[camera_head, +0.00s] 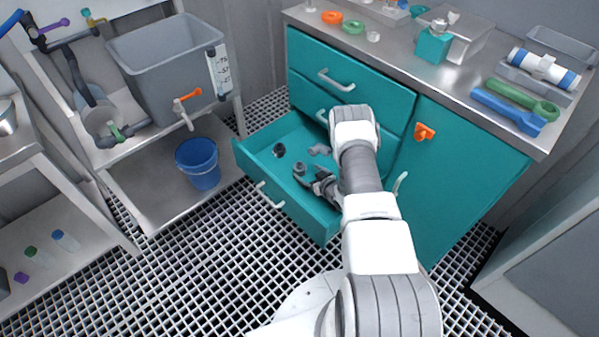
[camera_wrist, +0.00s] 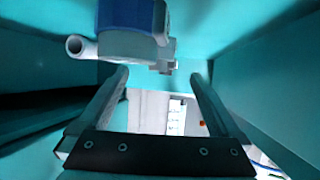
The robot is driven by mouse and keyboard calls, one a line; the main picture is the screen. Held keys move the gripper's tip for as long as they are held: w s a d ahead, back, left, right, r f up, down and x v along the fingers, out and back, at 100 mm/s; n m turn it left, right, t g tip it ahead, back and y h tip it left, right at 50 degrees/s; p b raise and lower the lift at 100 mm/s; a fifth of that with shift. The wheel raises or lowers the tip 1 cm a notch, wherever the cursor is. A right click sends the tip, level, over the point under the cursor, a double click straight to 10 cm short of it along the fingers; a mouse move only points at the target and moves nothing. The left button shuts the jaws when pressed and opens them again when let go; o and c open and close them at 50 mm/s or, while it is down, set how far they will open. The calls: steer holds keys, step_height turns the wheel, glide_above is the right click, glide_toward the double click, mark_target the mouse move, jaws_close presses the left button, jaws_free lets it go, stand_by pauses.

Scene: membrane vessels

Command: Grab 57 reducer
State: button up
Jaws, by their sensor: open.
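The open teal drawer (camera_head: 325,217) holds a dark round fitting (camera_head: 279,150), a grey branched fitting (camera_head: 319,150) and a short grey fitting (camera_head: 299,168). No size marking is readable, so I cannot tell for certain which is the 57 reducer. My gripper (camera_head: 312,182) is low over the drawer, just right of and in front of the short grey fitting. In the wrist view my gripper (camera_wrist: 159,75) is open, with nothing between its fingers. A blue-grey part (camera_wrist: 130,35) with a white tube end (camera_wrist: 80,46) shows beyond the fingertips at the top.
Teal drawer walls (camera_wrist: 265,85) stand close on both sides of my gripper. The closed upper drawers (camera_head: 345,80) and steel worktop (camera_head: 450,80) rise behind it. A blue bucket (camera_head: 197,163) stands on the low shelf to the left.

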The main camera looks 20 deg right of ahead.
mark_target(302, 168)
steer(key=b+x, duration=0.1)
steer(key=x, duration=0.2)
steer(key=b+x, duration=0.1)
steer(key=x, duration=0.1)
steer(key=shift+w+f, duration=0.2)
steer(key=shift+f, duration=0.25)
steer(key=shift+w+b, duration=0.25)
steer(key=shift+b, duration=0.05)
steer(key=c, duration=1.4)
